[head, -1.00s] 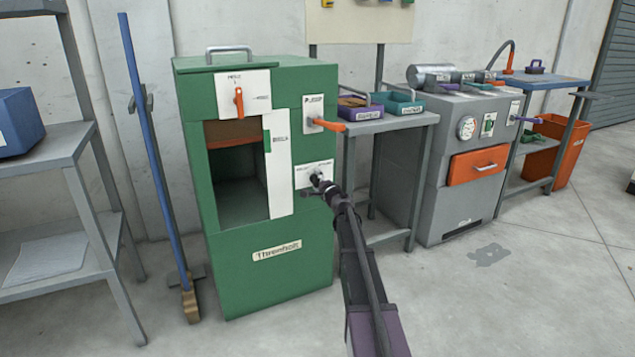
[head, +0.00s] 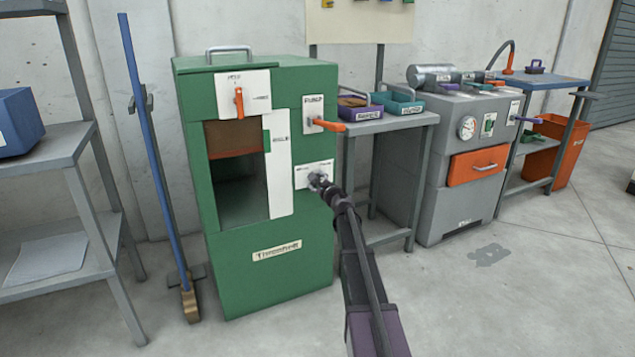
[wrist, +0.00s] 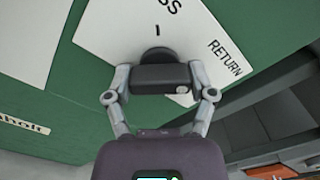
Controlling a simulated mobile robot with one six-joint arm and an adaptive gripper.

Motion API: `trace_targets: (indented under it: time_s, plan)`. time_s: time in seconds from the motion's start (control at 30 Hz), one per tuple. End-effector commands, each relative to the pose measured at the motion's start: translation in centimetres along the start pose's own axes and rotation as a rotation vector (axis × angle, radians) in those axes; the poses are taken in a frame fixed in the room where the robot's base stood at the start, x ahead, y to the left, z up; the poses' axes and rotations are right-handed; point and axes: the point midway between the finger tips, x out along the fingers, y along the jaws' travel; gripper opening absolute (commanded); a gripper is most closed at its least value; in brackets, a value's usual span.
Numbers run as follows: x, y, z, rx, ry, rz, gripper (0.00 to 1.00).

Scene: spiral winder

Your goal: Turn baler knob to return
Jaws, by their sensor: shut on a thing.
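The baler is the green cabinet (head: 285,265). Its knob is dark, on a white plate (head: 314,168) low on the right of its front. In the wrist view the knob (wrist: 158,75) is a thick dark bar on a round base, with a small pale spot at its lower right. The plate (wrist: 135,40) shows "RETURN" to the right of the knob and a word ending in "SS" above it. My gripper (wrist: 160,80) is shut on the knob, one finger at each end of the bar. In the head view my gripper (head: 318,181) hides most of the knob.
An orange lever (head: 329,125) sticks out above the knob plate. Another orange handle (head: 239,102) is at the top left of the cabinet. A bench with trays (head: 392,124) stands close on the right. The floor in front is clear.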

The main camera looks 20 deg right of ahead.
Motion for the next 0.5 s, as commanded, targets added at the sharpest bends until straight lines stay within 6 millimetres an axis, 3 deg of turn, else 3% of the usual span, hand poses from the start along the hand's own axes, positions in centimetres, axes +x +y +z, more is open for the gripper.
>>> trace_targets:
  time_s: [0.4, 0.43, 0.5]
  plan:
    - [0.17, 0.01, 0.06, 0.013, -0.002, 0.000, 0.24]
    - [0.16, 0.00, 0.06, 0.013, -0.002, 0.000, 0.80]
    - [0.14, 0.00, 0.05, 0.012, -0.002, 0.000, 1.00]
